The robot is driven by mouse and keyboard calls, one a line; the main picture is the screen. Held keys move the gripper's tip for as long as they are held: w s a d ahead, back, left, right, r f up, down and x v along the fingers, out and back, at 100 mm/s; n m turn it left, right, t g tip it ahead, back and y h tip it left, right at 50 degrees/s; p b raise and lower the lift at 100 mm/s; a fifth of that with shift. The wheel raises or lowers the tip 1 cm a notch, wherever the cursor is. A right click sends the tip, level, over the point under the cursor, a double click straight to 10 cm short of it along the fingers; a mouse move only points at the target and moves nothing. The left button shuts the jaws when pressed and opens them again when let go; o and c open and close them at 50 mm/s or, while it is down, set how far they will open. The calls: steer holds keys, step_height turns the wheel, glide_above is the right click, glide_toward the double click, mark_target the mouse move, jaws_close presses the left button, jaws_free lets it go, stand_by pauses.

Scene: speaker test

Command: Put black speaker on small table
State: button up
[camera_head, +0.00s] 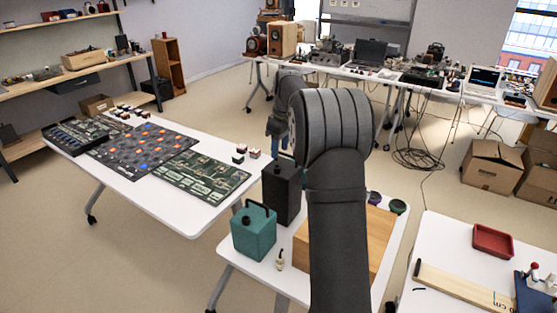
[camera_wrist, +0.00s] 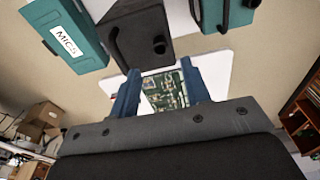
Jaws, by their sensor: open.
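The black speaker (camera_head: 283,192) appears to be the dark upright box with a top handle. It stands on a small white table (camera_head: 262,273), behind a teal box (camera_head: 252,236). In the wrist view, the black box (camera_wrist: 138,36) is at top centre, left of a teal piece (camera_wrist: 226,12). The teal box labelled MICS (camera_wrist: 60,38) is at upper left. My gripper (camera_wrist: 160,66) is open, its blue fingers apart with nothing between them. In the head view, a blue part of it shows beyond the black box; my arm hides much of it.
A wooden block (camera_head: 380,248) and a small pale bottle (camera_head: 280,261) share the small table. A long white table (camera_head: 190,215) at left bears circuit boards (camera_head: 203,175). A white table at lower right holds a red tray (camera_head: 492,241). Cables lie on the floor behind.

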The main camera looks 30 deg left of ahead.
step_height(320, 180, up, 5)
glide_above(277, 172)
steer(key=w+d, duration=0.1)
steer(key=shift+d, duration=0.1)
steer(key=shift+f, duration=0.1)
steer(key=f, duration=0.4)
steer(key=a+f, duration=0.1)
steer(key=f, duration=0.7)
steer(key=shift+a+f, duration=0.2)
steer(key=shift+a, duration=0.05)
step_height(277, 172, up, 3)
steer(key=shift+f, duration=0.2)
steer(key=shift+r, duration=0.5)
